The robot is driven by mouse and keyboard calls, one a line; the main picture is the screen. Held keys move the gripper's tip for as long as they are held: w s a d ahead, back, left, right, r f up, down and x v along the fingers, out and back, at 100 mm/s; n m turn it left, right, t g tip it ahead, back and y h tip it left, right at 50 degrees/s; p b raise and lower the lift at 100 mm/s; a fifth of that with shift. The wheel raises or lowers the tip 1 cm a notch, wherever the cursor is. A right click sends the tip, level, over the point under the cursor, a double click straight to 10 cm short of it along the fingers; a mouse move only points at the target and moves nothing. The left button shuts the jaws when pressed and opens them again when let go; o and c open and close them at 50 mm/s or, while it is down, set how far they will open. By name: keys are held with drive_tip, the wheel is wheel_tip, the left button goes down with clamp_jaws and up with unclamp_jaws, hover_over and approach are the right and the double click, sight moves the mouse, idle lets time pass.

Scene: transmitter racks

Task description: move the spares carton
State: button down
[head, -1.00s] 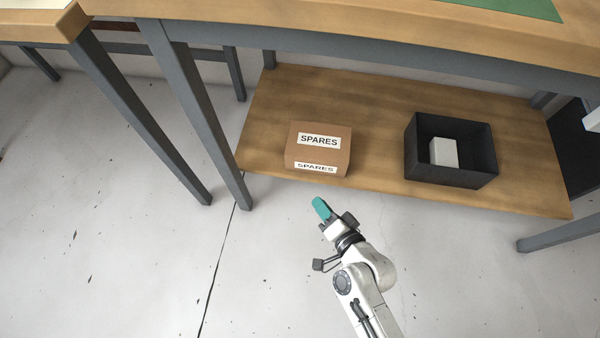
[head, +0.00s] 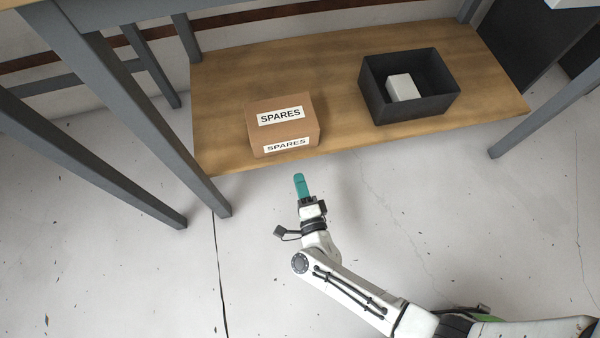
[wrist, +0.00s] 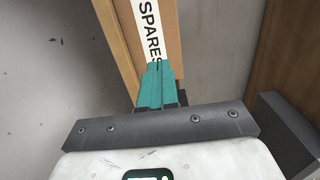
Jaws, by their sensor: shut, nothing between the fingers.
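The spares carton (head: 283,128) is a brown box with white SPARES labels on its top and front. It sits on the wooden lower shelf near the shelf's front edge, left of the middle. My gripper (head: 299,180) has teal fingers, shut and empty. It is in front of the carton, a short way off the shelf's front edge in the head view. In the wrist view the gripper's fingers (wrist: 156,82) overlap the bottom of the carton's label (wrist: 150,28); whether they touch the carton I cannot tell.
The wooden shelf (head: 345,137) also holds a black open bin (head: 412,107) with a white box (head: 403,87) inside, right of the carton. Grey bench legs stand at left (head: 150,120) and right (head: 545,120). The floor (head: 120,270) in front is clear.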

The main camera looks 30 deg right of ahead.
sight(288, 142)
drive_tip(key=b+x, duration=0.2)
drive_tip(key=x, duration=0.8)
drive_tip(key=shift+w+d+b, duration=0.1)
drive_tip(key=shift+w+b, duration=0.1)
drive_tip(key=shift+b, duration=0.2)
